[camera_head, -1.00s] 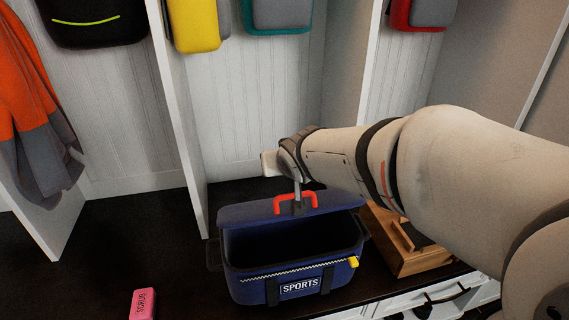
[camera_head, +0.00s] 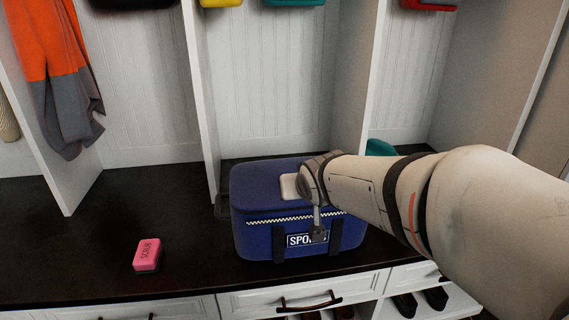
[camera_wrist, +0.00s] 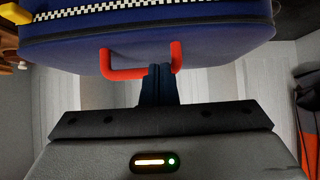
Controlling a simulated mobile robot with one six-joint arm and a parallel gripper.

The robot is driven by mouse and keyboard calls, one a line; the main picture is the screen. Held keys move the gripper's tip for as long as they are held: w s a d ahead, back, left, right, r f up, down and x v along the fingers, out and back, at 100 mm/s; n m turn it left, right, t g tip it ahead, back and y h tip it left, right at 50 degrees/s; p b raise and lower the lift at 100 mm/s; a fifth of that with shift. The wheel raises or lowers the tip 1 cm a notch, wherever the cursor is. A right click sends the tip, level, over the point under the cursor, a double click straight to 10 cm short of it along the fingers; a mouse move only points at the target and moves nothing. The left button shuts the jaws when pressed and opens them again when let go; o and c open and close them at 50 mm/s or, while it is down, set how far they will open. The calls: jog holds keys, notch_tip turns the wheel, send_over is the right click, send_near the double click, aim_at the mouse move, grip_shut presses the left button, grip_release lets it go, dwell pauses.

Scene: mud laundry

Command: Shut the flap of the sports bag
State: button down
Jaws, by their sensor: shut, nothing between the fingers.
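The blue sports bag (camera_head: 262,236) stands on the dark bench, its SPORTS label partly covered by my gripper. Its flap (camera_head: 262,180) lies down over the opening, and no open gap shows. The flap's red handle (camera_wrist: 122,73) shows in the wrist view; in the head view my wrist hides it. My gripper (camera_head: 318,236) is shut and empty at the front of the bag. In the wrist view its dark fingertips (camera_wrist: 160,72) overlap the handle near one end. I cannot tell whether they touch it.
A pink scrub block (camera_head: 147,256) lies on the bench (camera_head: 90,235) left of the bag. White dividers (camera_head: 211,100) stand behind. An orange and grey jacket (camera_head: 57,80) hangs at left. Drawers and shoes (camera_head: 435,298) are below. The bench's left part is mostly clear.

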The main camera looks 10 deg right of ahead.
jog(key=shift+s+d+f+b, duration=0.15)
jog(key=shift+f+b, duration=0.15)
jog(key=shift+f, duration=0.25)
jog(key=shift+s+f+b, duration=0.1)
jog(key=shift+f+b, duration=0.2)
jog(key=shift+f, duration=0.25)
